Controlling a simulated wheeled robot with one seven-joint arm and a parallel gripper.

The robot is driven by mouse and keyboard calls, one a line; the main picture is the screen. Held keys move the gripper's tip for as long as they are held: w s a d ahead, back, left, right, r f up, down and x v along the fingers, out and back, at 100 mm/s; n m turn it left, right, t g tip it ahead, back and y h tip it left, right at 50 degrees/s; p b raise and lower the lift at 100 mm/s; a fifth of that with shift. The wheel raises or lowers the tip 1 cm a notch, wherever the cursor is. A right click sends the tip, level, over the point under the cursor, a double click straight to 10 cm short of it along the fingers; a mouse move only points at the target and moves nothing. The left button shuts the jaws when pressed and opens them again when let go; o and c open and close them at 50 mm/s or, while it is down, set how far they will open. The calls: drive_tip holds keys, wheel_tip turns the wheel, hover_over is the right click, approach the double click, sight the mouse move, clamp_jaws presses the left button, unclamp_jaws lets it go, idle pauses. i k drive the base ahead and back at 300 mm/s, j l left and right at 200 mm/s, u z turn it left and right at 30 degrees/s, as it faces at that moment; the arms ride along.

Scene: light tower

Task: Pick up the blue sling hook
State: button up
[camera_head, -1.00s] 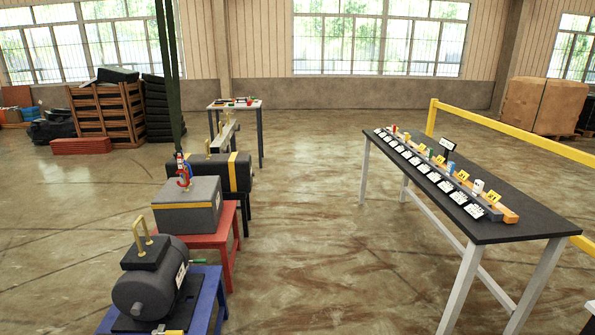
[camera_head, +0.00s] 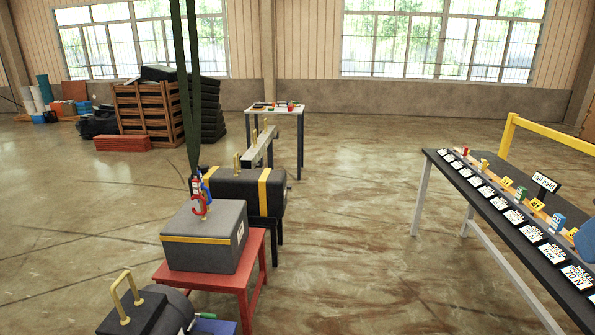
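Small red and blue hook-like parts hang together at the lower end of dark green straps, just above a grey block with a yellow band (camera_head: 210,240). The blue part (camera_head: 206,187) is at the upper right of the cluster, and the red hook (camera_head: 199,208) hangs lower, close to the block's top. They are small, so I cannot tell whether the blue part is the blue sling hook. My gripper is not in view.
The block stands on a red table (camera_head: 252,278). A black table (camera_head: 500,235) with labelled items stands right. The floor between is clear.

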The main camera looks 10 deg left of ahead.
sight(202, 182)
drive_tip(key=i+u, duration=0.2)
drive_tip(key=i, duration=1.6)
drive_tip(key=i+l+u, duration=0.1)
drive_tip(key=i+u, duration=0.35)
drive_tip(key=i+l+u, duration=0.25)
drive_tip(key=i+u, duration=0.15)
drive_tip(key=i+l+u, duration=0.85)
drive_tip(key=i+l, duration=0.05)
drive_tip(key=l, duration=0.1)
